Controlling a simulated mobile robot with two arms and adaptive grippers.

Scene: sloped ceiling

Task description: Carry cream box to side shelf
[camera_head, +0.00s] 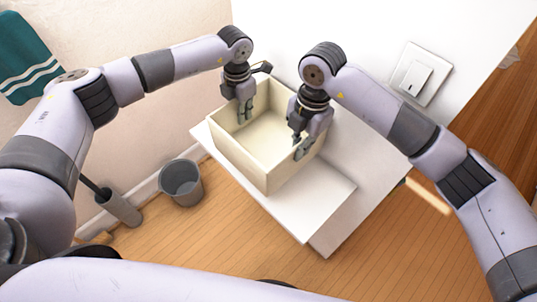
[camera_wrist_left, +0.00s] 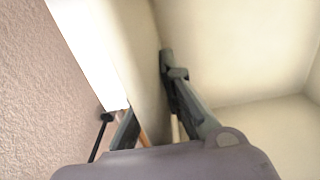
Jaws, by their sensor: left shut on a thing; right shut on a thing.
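The cream box (camera_head: 270,160) is an open, empty square box in the middle of the head view, on or just above a white shelf (camera_head: 318,205); I cannot tell if it touches. My left gripper (camera_head: 244,112) is shut on the box's far left wall, with one finger inside the box. In the left wrist view, the box's wall (camera_wrist_left: 142,50) passes between the fingers of the left gripper (camera_wrist_left: 145,100), and the box's inside fills the right. My right gripper (camera_head: 298,148) is shut on the box's right wall. The outer fingers are partly hidden.
A grey bin (camera_head: 181,183) stands on the wooden floor left of the shelf, near a grey cylindrical holder (camera_head: 122,208). A teal striped towel (camera_head: 27,58) hangs at the upper left. A white switch plate (camera_head: 415,74) is on the white surface at the right.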

